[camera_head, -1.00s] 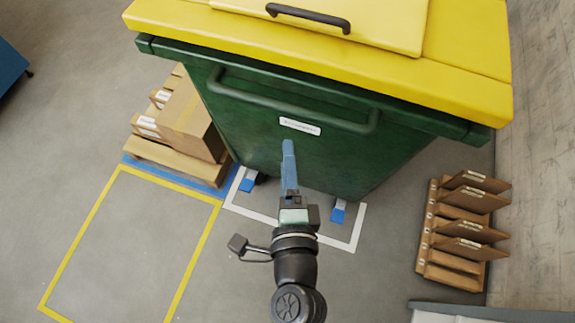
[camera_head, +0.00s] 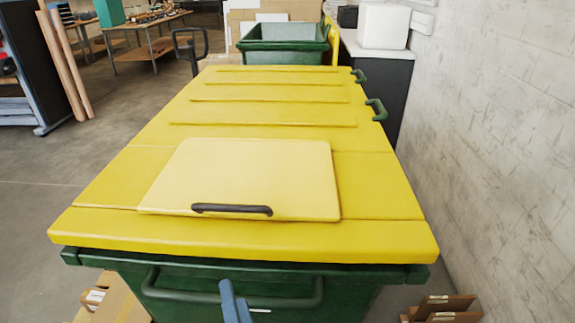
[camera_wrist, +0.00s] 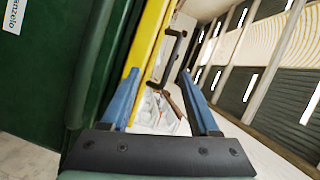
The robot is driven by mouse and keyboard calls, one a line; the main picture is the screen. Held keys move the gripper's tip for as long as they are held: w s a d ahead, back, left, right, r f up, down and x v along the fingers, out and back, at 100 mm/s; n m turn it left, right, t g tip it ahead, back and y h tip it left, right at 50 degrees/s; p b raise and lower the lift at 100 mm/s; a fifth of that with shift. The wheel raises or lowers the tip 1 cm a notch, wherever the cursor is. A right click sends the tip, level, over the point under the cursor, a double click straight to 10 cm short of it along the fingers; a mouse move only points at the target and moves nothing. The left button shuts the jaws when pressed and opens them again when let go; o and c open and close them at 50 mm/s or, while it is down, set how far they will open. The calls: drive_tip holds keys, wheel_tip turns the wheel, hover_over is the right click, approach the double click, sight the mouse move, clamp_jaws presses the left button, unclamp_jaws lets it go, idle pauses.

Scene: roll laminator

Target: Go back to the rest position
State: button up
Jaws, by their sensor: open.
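My gripper (camera_wrist: 159,72) shows its two blue fingers spread apart in the wrist view, with nothing between them. In the head view only the blue tip of my gripper (camera_head: 232,302) shows at the bottom edge, in front of the green bin (camera_head: 340,290) and overlapping its front bar handle (camera_head: 165,292). The rest of my arm is below the picture. In the wrist view the green bin wall (camera_wrist: 50,80) and the yellow lid edge (camera_wrist: 148,40) run beside the left finger. I cannot tell the exact gap to the bin.
The bin's yellow lid (camera_head: 110,185) lies shut, its pale hatch (camera_head: 250,170) with a dark handle closed. A pale wall (camera_head: 490,140) stands close on the right. Cartons (camera_head: 118,300) sit low left. Open floor (camera_head: 60,170) lies left of the bin.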

drive_tip(key=w+d+r+n+t, duration=0.1)
drive_tip(key=w+r+n+t, duration=0.25)
drive_tip(key=r, duration=0.85)
drive_tip(key=w+d+r+n+t, duration=0.2)
drive_tip(key=r+n, duration=0.2)
drive_tip(key=r, duration=0.8)
drive_tip(key=s+d+r+n+t+h, duration=0.1)
drive_tip(key=s+r+h, duration=0.1)
drive_tip(key=r, duration=0.4)
drive_tip(key=s+d+r+n+t+h, duration=0.1)
drive_tip(key=s+d+r+t+h, duration=0.1)
drive_tip(key=r, duration=0.5)
drive_tip(key=s+d+r+n+t+h, duration=0.1)
drive_tip(key=s+r+t+h, duration=0.1)
drive_tip(key=s+r, duration=0.2)
wheel_tip(320, 180, up, 4)
drive_tip(key=shift+d+f, duration=0.25)
drive_tip(key=shift+d, duration=0.1)
